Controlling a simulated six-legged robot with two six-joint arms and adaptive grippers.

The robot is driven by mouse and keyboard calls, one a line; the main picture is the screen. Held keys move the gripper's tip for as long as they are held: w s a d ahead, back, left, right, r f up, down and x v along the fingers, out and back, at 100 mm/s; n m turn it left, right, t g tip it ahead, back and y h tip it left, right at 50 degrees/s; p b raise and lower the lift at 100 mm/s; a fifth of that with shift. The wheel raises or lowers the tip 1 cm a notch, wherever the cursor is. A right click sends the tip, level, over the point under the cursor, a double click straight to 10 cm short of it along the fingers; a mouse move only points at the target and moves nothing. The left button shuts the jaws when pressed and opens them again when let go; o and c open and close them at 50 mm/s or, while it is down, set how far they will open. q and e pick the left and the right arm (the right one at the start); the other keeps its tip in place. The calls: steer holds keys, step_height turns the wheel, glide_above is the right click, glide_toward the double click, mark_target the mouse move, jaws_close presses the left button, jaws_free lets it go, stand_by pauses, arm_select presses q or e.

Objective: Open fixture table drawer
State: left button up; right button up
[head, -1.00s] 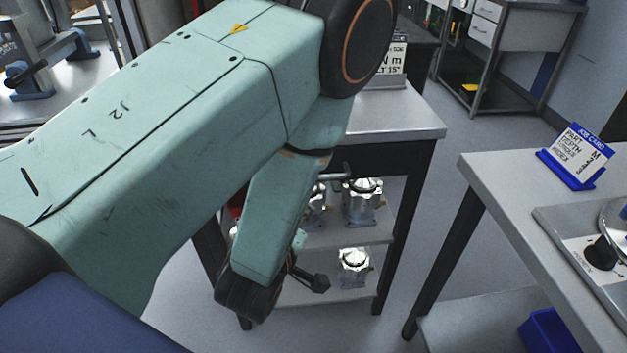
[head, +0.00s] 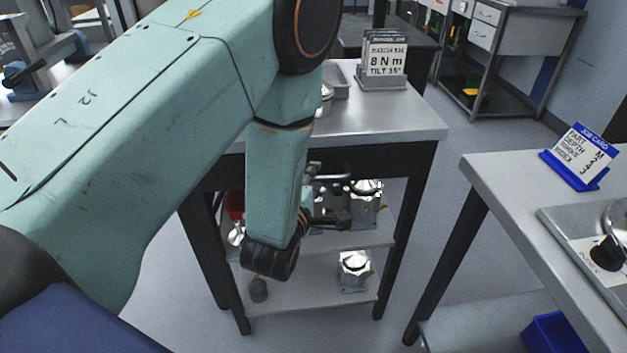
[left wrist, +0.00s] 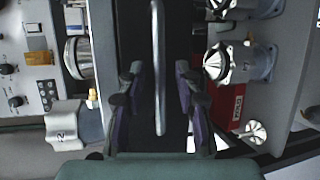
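The fixture table (head: 425,128) has a pale top on dark legs. Its drawer (head: 385,160) is a dark front under the top and looks shut. The drawer's grey bar handle (head: 331,178) is partly hidden behind my arm in the head view. In the left wrist view, the handle (left wrist: 158,75) runs between the two fingers of my left gripper (left wrist: 161,92). The fingers are apart, with a gap on each side of the bar. In the head view my left gripper (head: 336,203) is just below the handle, partly hidden by its wrist. My right gripper is not in view.
Machined housings stand on the shelves below, one on the lower shelf (head: 355,271). A sign (head: 384,60) and a grey tray stand on the top. Another bench (head: 500,178) with a blue job card (head: 579,157) is at the right. Floor between them is clear.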

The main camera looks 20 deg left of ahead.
arm_select(q)
steer(key=shift+w+a, duration=0.1)
steer(key=shift+w, duration=0.25)
steer(key=shift+c, duration=0.4)
jaws_close()
